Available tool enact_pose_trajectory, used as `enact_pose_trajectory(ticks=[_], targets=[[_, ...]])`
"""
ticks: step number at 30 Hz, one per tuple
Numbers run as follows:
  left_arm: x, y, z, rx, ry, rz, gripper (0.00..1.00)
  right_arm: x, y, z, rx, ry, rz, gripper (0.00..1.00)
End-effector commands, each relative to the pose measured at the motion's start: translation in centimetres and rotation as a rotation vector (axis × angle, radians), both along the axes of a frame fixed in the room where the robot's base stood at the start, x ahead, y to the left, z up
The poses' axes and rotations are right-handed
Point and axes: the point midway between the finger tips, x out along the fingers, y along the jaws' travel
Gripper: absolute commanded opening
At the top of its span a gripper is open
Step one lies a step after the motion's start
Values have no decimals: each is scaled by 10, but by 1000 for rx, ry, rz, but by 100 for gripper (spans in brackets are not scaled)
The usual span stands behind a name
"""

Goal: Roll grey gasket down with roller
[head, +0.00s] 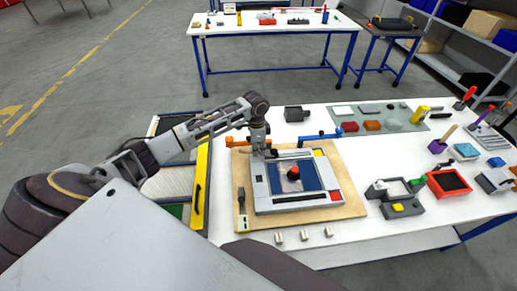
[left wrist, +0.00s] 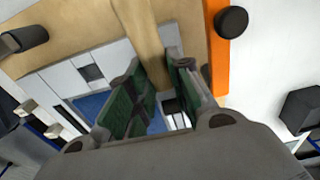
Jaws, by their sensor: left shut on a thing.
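A light grey framed panel (head: 263,196) with a blue middle lies on a tan board (head: 350,205) on the white table. A black knob with a red top (head: 293,173) stands on the blue middle. I cannot clearly tell the grey gasket from the grey frame. My left gripper (head: 266,151) is at the panel's far left corner. In the left wrist view its green-padded fingers (left wrist: 156,80) are shut on a tan, bar-like handle (left wrist: 151,40). The roller's head cannot be made out; the gripper hides that part. My right gripper is not in view.
A dark-handled tool (head: 241,207) lies left of the panel. Several small grey blocks (head: 304,235) line the front. A red tray (head: 449,184) and a grey fixture (head: 397,199) stand to the right.

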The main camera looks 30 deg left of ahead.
Motion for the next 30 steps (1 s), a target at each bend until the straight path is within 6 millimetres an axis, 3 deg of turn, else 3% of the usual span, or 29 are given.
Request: enact_pose_trajectory(ticks=[30], targets=[[7,-8,2,-1,-1,0,0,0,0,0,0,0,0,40]])
